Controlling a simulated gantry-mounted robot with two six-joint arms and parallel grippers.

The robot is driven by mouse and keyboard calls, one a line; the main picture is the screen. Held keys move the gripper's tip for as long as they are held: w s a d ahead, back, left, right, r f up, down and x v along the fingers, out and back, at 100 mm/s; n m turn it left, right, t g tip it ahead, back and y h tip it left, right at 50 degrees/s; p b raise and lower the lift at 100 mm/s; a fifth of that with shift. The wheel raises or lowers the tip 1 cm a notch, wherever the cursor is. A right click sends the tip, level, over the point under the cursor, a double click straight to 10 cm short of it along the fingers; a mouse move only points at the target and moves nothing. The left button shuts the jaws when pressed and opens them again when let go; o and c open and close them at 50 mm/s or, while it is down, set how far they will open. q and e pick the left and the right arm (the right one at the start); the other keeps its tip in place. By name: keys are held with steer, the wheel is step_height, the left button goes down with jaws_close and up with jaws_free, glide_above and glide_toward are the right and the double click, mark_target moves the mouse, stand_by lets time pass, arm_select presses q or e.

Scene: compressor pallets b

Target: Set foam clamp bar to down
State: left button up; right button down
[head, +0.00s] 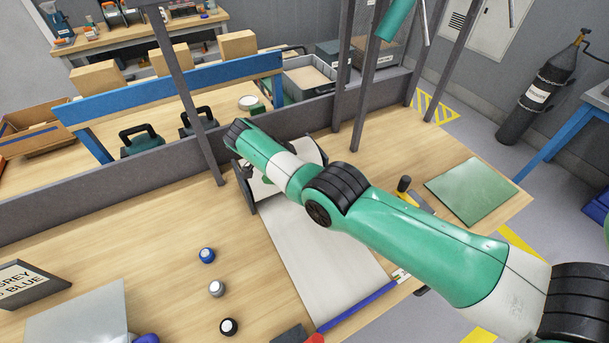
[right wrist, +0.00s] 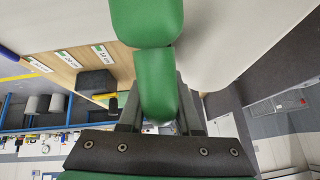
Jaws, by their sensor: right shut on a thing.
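A white foam sheet (head: 318,232) lies on the wooden bench and runs up under a dark bracketed fixture (head: 249,190). My right arm reaches across the sheet from the right and covers most of this fixture, so the clamp bar cannot be made out clearly. My right gripper is hidden behind its own arm in the head view. In the right wrist view the right gripper (right wrist: 155,85) is shut, with green parts close together between its dark links. What it grips is mostly hidden there, and I cannot tell the bar's position. My left gripper is not in view.
Dark upright posts (head: 189,85) stand along the grey ledge behind the fixture. A green mat (head: 472,190) lies at right. The bench left of the knobs is partly clear.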

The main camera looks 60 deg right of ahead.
steer(key=shift+a+f, duration=0.1)
steer(key=shift+f, duration=0.15)
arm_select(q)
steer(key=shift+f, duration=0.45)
arm_select(e)
steer(key=shift+r, duration=0.15)
steer(key=c, duration=0.6)
jaws_free()
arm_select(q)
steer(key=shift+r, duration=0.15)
arm_select(e)
steer(key=shift+r, duration=0.1)
